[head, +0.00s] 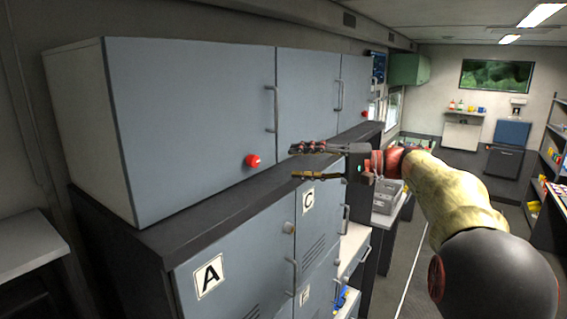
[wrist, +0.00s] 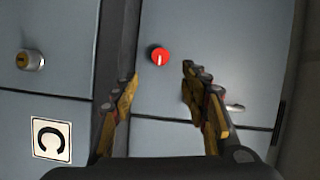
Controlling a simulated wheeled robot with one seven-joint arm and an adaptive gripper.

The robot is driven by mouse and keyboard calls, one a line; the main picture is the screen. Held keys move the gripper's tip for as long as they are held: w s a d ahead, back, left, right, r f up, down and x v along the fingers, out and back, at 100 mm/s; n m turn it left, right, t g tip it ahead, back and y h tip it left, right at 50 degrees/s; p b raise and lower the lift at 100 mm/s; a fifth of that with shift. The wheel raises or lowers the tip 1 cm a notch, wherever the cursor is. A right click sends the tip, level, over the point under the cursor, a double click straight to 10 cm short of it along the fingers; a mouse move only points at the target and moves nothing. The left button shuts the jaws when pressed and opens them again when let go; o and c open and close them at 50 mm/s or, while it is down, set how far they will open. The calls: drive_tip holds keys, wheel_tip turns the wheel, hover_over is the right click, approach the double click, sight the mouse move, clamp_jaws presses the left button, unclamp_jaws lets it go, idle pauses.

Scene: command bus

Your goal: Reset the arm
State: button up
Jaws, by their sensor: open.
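My gripper (head: 294,163) is open and empty at the end of my raised, stretched-out arm. In the head view it points left, just in front of the grey cabinets near the dark ledge. A red knob (head: 253,160) on the upper grey cabinet door lies left of the fingertips, apart from them. In the wrist view my gripper's two fingers (wrist: 158,82) are spread wide. The red knob (wrist: 159,56) shows between and beyond them, with a white mark on its face. Nothing is held between the fingers.
The upper cabinet (head: 185,115) stands on a dark ledge (head: 215,213). Below are lower doors marked A (head: 209,276) and C (head: 308,201), with handles. A round lock (wrist: 30,60) shows in the wrist view. Shelves (head: 553,150) stand at right; the aisle floor is open.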

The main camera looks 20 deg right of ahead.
drive_tip(key=shift+s+d, duration=0.4)
drive_tip(key=shift+d, duration=0.15)
